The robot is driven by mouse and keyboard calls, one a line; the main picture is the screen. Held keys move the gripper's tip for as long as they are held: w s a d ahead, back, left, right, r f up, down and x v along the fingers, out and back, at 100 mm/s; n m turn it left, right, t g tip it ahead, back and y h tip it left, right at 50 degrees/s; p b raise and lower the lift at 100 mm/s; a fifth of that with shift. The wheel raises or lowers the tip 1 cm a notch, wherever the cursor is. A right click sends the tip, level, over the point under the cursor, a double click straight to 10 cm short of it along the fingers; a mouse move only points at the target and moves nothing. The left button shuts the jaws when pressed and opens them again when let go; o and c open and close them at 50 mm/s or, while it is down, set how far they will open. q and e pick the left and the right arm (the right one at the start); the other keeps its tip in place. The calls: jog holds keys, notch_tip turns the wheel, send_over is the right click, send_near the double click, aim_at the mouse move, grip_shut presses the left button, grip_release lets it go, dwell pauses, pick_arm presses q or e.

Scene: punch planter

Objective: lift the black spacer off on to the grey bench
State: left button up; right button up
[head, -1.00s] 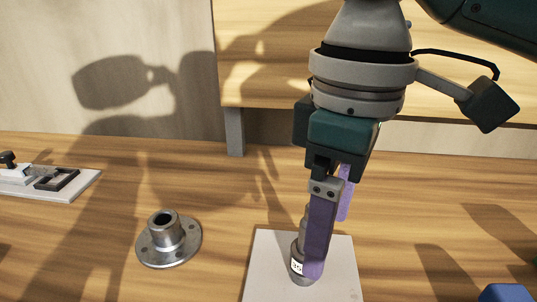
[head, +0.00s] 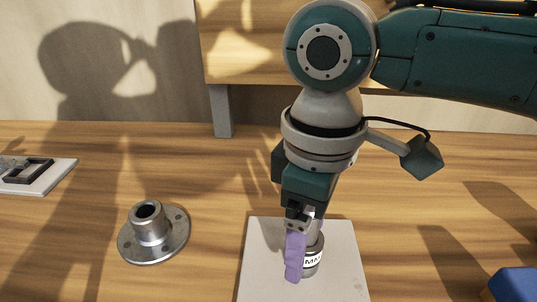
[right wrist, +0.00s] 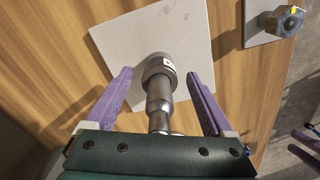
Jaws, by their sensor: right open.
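A black open square frame (head: 35,172) lies on a pale plate (head: 62,176) at the far left of the head view; I cannot tell whether it is the black spacer. A grey metal punch (head: 315,252) with a white label stands on a light grey board (head: 345,284). It also shows in the right wrist view (right wrist: 160,90). My right gripper (right wrist: 160,95) is open, its purple fingers on either side of the punch with visible gaps. Two purple strips at the wrist view's right edge look like my left gripper (right wrist: 304,146); its jaws are unclear. No grey bench is recognisable.
A round metal flange (head: 153,236) with an upright collar stands left of the board on the wooden table. A blue object (head: 515,284) is at the lower right. In the wrist view, a metal piece (right wrist: 287,21) stands at the upper right. Wood between flange and board is clear.

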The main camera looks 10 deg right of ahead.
jog(key=shift+f, duration=0.3)
jog(key=c, duration=0.4)
grip_shut()
jog(key=shift+c, duration=1.2)
grip_release()
grip_shut()
jog(key=shift+r, duration=0.1)
